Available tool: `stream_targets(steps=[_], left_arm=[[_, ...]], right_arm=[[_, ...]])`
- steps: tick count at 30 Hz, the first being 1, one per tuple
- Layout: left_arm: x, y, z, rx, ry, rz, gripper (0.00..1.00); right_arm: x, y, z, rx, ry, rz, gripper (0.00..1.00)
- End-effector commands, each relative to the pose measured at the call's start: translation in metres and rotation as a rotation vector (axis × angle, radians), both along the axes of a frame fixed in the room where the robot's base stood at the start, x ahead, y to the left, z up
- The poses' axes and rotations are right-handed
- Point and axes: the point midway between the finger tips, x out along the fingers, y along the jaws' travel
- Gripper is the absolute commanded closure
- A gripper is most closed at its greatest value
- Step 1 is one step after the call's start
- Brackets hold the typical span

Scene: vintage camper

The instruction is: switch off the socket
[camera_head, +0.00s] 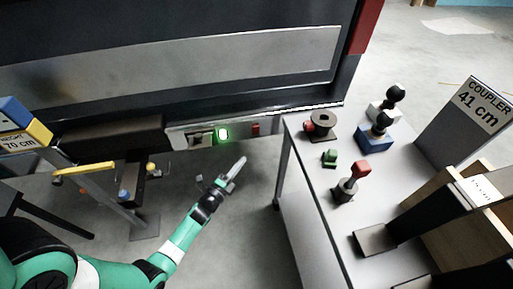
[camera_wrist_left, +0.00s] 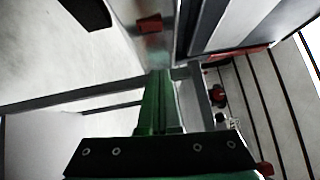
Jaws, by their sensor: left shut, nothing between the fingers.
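The socket panel is a pale strip low on the dark camper side in the head view. It carries a dark socket (camera_head: 200,139), a glowing green light (camera_head: 223,134) and a small red switch (camera_head: 255,129) to its right. A red block that looks like this switch shows at the top of the left wrist view (camera_wrist_left: 149,24). My left gripper (camera_head: 240,163) is shut and empty, pointing up and right, below the panel and apart from the switch in the head view. Its green fingers (camera_wrist_left: 160,76) lie together in the wrist view. My right gripper does not show.
A stand with blue and yellow parts (camera_head: 24,118) is at the left. Open floor lies between the stand and the table.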

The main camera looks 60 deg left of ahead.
Motion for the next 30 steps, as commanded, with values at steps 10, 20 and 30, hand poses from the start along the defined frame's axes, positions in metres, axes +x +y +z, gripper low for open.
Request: stream_targets(steps=[10,20,30], left_arm=[[-0.002,0.005,-0.003,0.002,-0.003,0.011,1.0],[0.023,0.018,-0.003,0.004,-0.007,0.007,1.0],[0.087,0.054,0.002,0.004,-0.007,0.008,1.0]], right_arm=[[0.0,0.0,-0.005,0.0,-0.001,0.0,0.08],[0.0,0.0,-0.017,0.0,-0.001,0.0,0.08],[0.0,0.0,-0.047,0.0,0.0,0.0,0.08]])
